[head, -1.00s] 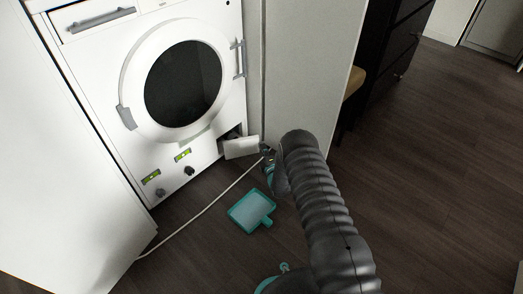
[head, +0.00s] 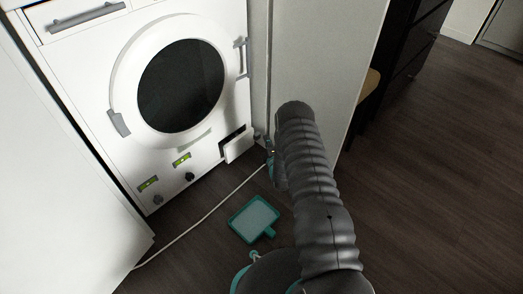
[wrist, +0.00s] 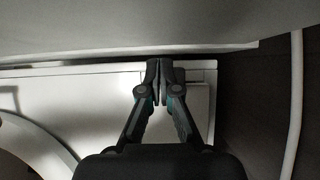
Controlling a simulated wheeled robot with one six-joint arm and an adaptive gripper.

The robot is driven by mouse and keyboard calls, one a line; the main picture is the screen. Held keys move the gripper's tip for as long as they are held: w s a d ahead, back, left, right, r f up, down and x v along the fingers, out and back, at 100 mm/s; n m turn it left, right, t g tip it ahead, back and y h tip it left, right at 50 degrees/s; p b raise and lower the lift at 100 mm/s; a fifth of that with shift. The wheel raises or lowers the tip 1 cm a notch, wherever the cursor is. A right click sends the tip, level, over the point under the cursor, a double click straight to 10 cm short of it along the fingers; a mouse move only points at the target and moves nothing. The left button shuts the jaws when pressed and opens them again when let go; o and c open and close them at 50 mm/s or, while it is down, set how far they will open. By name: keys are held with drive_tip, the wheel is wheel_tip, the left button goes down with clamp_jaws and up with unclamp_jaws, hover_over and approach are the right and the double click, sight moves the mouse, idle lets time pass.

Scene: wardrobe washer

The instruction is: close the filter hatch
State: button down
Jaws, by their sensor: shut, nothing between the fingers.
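The filter hatch (head: 239,148) is a small white flap low on the right of the white washer (head: 95,95). It stands partly open, with a dark gap showing beside its upper left edge. My gripper (wrist: 160,70) is shut and empty in the wrist view, its fingertips together in front of white panels. I cannot tell for sure which panel is the hatch there, or whether the fingers touch it. In the head view my gripper is just right of the hatch, mostly hidden by my arm.
A teal-framed tray (head: 255,217) with a handle lies on the dark floor. A white cable (head: 203,217) runs along the floor before the washer. White panels stand on both sides, the right one (head: 322,75) close to my arm. Floor at right is clear.

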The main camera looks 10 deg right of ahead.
drive_tip(key=s+d, duration=0.7)
drive_tip(key=s, duration=0.4)
drive_tip(key=shift+s+d+p, duration=0.15)
drive_tip(key=shift+s+p, duration=0.2)
drive_tip(key=shift+p, duration=0.05)
